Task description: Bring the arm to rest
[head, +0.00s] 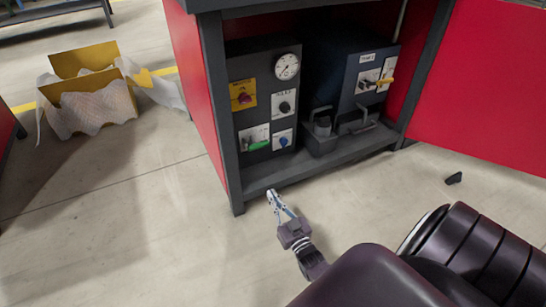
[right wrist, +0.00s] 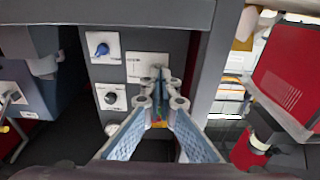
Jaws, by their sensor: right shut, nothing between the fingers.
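My right gripper (head: 272,194) is low in the head view, in front of the bottom edge of an open cabinet (head: 237,150). It is shut and empty, its tips meeting in the right wrist view (right wrist: 160,88). In that view it points toward the cabinet's control panel (right wrist: 118,70), with a blue knob (right wrist: 102,49) and a black knob (right wrist: 110,97) to the left of the fingers. The head view shows the same panel with a green handle (head: 258,145) and a pressure gauge (head: 287,66). The gripper appears clear of the panel. My left gripper does not show.
A second unit (head: 368,77) with a yellow handle stands inside the cabinet at right. A red door (head: 480,90) stands open on the right. A yellow box (head: 90,100) with pale wrapping lies on the floor at left. Open floor (head: 150,220) lies left of the gripper.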

